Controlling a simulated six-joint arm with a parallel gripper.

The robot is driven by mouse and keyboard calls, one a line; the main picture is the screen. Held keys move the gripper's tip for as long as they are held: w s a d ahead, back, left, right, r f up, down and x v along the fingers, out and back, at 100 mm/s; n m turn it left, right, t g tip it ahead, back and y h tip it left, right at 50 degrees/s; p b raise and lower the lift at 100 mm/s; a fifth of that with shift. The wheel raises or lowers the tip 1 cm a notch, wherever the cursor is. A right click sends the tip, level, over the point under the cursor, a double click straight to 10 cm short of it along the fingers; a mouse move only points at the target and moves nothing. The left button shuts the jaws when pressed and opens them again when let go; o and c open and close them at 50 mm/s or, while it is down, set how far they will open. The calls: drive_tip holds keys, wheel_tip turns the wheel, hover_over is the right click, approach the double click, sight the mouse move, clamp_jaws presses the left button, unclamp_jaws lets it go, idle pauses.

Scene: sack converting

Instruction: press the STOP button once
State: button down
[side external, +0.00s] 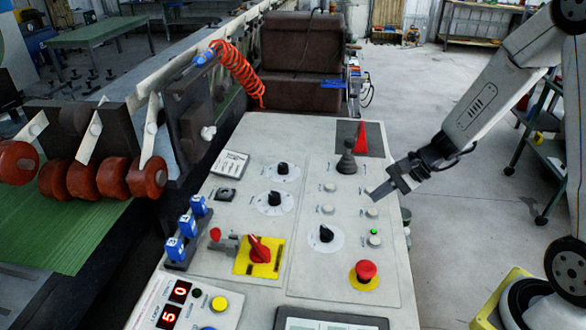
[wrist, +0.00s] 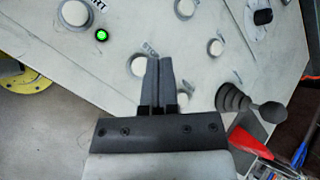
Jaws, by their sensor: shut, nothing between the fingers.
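Several pale round push buttons sit on the right-hand panel of the grey console. The label that would mark STOP is too small to read surely. One button (side external: 372,212) lies just below my fingertips in the side view; it also shows in the wrist view (wrist: 138,66), left of the fingers. Another button (side external: 375,241) has a lit green lamp beside it; in the wrist view this button (wrist: 75,13) has a label ending in "RT". My gripper (side external: 374,197) is shut and empty above the panel, also in the wrist view (wrist: 158,60). Contact cannot be told.
A red mushroom button (side external: 366,270) on a yellow ring is at the panel's near end. A black dial (side external: 326,233) and a red-handled switch (side external: 259,250) are to the left.

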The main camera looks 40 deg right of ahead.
sight(376, 211)
drive_tip(key=shift+f, duration=1.7)
idle(2.5)
drive_tip(key=shift+r, duration=3.35)
